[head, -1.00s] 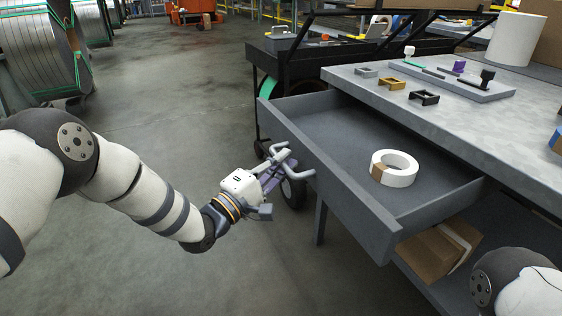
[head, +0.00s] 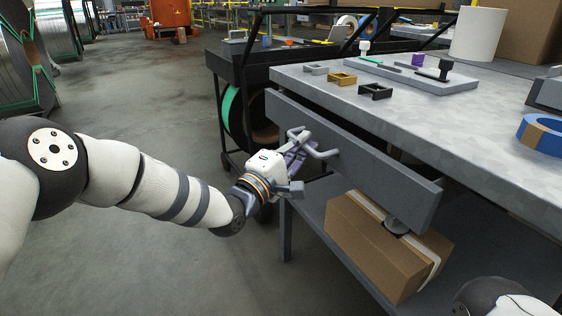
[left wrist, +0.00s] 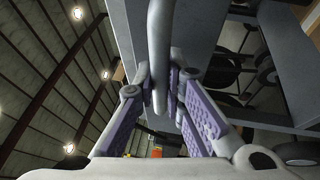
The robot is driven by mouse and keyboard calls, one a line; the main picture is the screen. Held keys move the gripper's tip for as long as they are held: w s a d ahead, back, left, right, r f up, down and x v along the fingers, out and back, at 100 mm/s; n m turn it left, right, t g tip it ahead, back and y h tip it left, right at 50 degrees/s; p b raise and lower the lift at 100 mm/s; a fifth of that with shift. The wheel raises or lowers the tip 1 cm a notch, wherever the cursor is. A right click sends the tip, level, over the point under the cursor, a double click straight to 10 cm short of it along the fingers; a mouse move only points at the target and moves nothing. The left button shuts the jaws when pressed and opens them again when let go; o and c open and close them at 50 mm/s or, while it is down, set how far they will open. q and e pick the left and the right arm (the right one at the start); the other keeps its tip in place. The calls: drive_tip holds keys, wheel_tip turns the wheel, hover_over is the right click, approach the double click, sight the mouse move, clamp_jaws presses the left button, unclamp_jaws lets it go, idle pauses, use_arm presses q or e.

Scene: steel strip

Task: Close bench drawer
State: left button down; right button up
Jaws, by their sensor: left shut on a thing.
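My left gripper (head: 303,146), with purple finger pads, is shut on this handle. In the left wrist view the handle bar (left wrist: 160,45) runs between the two fingers (left wrist: 160,88). The roll of white tape inside the drawer is out of sight. My right gripper does not show.
The bench top (head: 440,115) bears a blue tape roll (head: 543,135) and several small brackets. A cardboard box (head: 380,245) sits on the lower shelf under the drawer. A black cart (head: 235,75) stands behind. The floor at left is clear.

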sight(320, 140)
use_arm(q)
drive_tip(key=w+d+b, duration=0.1)
drive_tip(key=d+b, duration=0.1)
drive_tip(key=d, duration=0.1)
drive_tip(key=w+d+b, duration=0.1)
drive_tip(key=shift+w+d+f, duration=0.1)
drive_tip(key=shift+w+d, duration=0.1)
drive_tip(key=shift+w, duration=0.1)
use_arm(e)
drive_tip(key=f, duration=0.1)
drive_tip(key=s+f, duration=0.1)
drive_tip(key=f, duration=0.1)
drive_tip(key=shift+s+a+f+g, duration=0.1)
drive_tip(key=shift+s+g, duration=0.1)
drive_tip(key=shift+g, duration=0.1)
use_arm(q)
drive_tip(key=c, duration=1.7)
unclamp_jaws()
drive_tip(key=shift+o, duration=0.2)
drive_tip(key=v, duration=1.2)
